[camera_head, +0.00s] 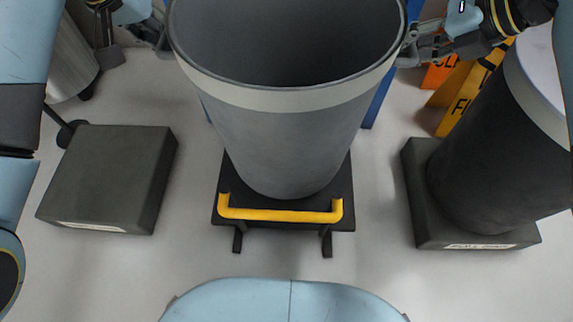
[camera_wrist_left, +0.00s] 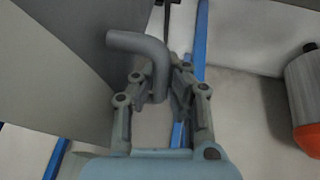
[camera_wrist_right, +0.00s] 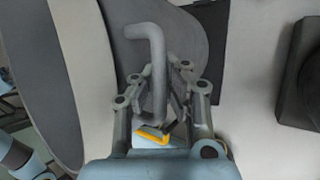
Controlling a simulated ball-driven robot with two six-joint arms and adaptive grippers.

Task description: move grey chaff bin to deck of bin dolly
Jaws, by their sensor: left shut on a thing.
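The grey chaff bin (camera_head: 290,130), an open tapered tub with a pale rim band, is upright in the middle of the head view. Its base overlaps the black deck of the bin dolly (camera_head: 228,187), which has a yellow handle (camera_head: 280,214) in front. I cannot tell whether the base touches the deck. My left gripper (camera_head: 162,38) is at the bin's left side, shut on its bent grey handle (camera_wrist_left: 158,75). My right gripper (camera_head: 412,45) is at the right side, its fingers closed around the other handle (camera_wrist_right: 157,75).
A dark, empty low block (camera_head: 110,170) stands on the left. On the right, a dark bin (camera_head: 490,160) stands on a labelled block (camera_head: 430,225). Yellow and orange signs (camera_head: 462,95) and blue posts (camera_head: 380,95) are behind. Pale floor lies clear between the blocks and dolly.

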